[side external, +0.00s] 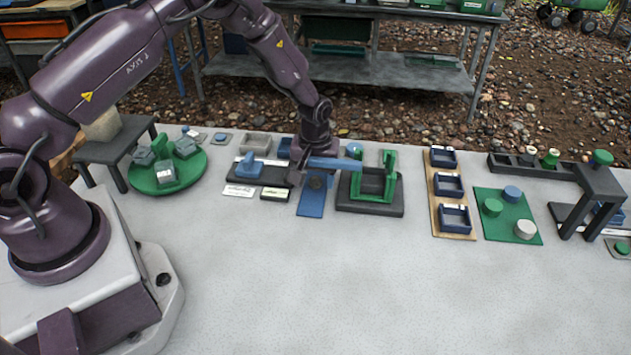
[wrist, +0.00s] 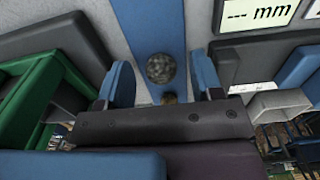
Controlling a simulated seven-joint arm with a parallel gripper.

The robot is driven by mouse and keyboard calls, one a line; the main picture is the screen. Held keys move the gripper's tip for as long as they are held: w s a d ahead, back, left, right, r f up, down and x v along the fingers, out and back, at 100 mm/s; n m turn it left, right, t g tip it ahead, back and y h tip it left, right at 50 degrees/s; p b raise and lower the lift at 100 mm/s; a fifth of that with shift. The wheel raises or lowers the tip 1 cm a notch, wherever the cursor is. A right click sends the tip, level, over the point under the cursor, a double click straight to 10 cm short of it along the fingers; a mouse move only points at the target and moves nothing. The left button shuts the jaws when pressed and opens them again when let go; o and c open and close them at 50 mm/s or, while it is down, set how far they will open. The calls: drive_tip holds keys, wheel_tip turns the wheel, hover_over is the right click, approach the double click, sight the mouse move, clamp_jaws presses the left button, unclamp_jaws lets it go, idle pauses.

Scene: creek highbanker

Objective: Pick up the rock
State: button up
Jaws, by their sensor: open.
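A small rounded grey-brown rock (wrist: 160,68) lies on a blue strip (wrist: 148,25) in the wrist view. My gripper (wrist: 162,80) is open, with one blue finger on each side of the rock and a gap on both sides. A second small brownish patch shows just below the rock, partly hidden by my gripper body; I cannot tell what it is. In the side external view my gripper (side external: 318,170) is low over the blue strip (side external: 311,207), and the rock (side external: 316,183) is a small dark shape beneath it.
A green U-shaped fixture on a dark base (side external: 370,209) stands close to the right of my gripper. A dark tray with a blue block (side external: 252,168) and label plates (side external: 238,191) are close on the left. The front of the table (side external: 330,290) is clear.

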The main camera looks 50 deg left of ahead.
sight(315, 179)
drive_tip(key=shift+f, duration=0.25)
drive_tip(key=c, duration=0.9)
drive_tip(key=shift+c, duration=0.2)
drive_tip(key=shift+r, duration=0.15)
wheel_tip(315, 179, up, 18)
